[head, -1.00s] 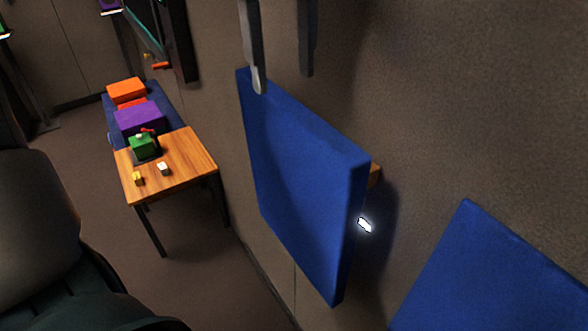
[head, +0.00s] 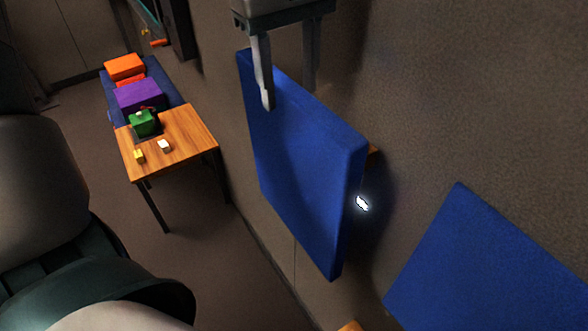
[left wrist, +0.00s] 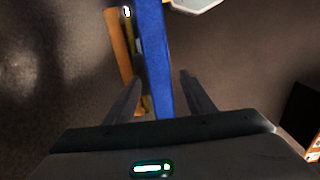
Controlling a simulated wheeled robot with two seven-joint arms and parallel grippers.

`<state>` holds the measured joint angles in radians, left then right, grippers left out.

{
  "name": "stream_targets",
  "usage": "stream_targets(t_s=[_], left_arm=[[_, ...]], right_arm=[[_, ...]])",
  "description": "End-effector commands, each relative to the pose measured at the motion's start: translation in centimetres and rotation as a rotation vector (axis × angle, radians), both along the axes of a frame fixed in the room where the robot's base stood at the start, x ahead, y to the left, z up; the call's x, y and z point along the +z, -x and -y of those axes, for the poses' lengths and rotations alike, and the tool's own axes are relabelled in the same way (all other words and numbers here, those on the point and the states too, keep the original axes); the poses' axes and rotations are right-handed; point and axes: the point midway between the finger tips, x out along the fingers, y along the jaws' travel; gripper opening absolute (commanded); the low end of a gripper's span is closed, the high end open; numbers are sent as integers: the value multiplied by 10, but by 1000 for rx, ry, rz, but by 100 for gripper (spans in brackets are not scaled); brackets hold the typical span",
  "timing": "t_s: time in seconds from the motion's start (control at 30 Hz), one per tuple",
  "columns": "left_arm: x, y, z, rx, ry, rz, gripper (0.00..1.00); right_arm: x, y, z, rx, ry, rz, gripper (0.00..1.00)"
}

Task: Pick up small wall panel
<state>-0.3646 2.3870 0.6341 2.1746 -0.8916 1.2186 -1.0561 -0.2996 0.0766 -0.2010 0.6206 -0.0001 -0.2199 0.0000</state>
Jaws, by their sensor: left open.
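A blue wall panel (head: 300,165) stands out from the wall in the middle of the head view, with a bit of orange-brown wood behind its right edge. My left gripper (head: 288,98) points down at the panel's top edge, open, with one finger in front of the panel and the other on its wall side. In the left wrist view the panel's narrow blue edge (left wrist: 153,60) runs between the two open fingers (left wrist: 160,95), with the orange wooden part (left wrist: 120,55) beside it on the left. I see no contact on the panel. My right gripper is not in view.
A second blue panel (head: 490,265) is at the lower right. A wooden table (head: 185,145) with small blocks and a green object (head: 144,123) stands at the left. Purple (head: 138,96) and orange (head: 124,67) blocks lie behind it. A small bright light (head: 362,203) shows beside the panel.

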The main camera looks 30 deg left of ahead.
Motion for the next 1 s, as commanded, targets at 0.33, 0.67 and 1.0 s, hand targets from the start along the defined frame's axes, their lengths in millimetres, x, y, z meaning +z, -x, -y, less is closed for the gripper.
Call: stream_targets(t_s=[0.33, 0.67, 1.0], left_arm=[[-18, 0, 0, 1, 2, 2, 49], [-18, 0, 0, 1, 1, 3, 49], [-19, 0, 0, 0, 1, 3, 49]], right_arm=[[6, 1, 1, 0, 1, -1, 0], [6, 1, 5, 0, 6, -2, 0], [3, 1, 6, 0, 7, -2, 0]])
